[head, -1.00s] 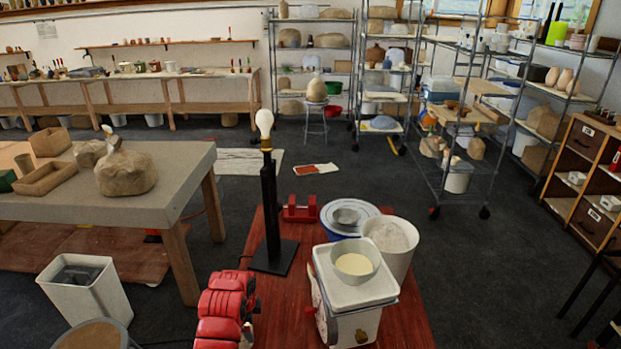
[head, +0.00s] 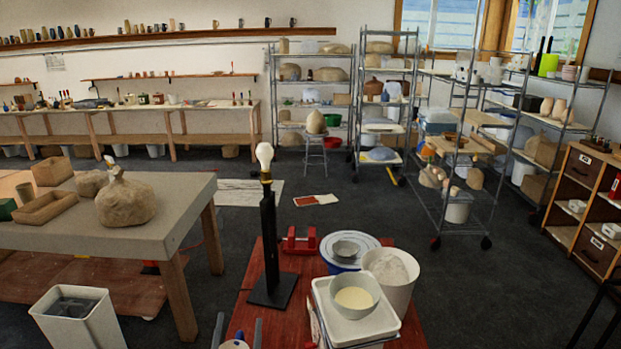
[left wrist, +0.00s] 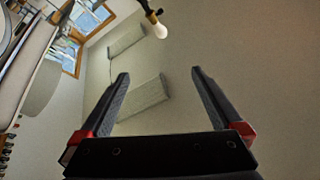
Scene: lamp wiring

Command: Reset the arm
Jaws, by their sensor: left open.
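My left gripper (head: 238,332) is at the bottom edge of the head view, with its two dark fingers pointing up, apart and empty. In the left wrist view the fingers (left wrist: 160,88) stand wide open with nothing between them. The lamp stands upright on the red table, with a black base (head: 272,289), a dark post (head: 268,225) and a white bulb (head: 264,156) on top. The bulb also shows at the top of the left wrist view (left wrist: 160,30), beyond the fingertips and apart from them. My right gripper is not in view.
The red table (head: 244,310) also holds a red holder (head: 299,243), a scale with a bowl (head: 356,298) and a white bucket (head: 400,284), to the right of the lamp. A grey table (head: 150,232) with clay stands at left. A white bin (head: 80,322) is below it.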

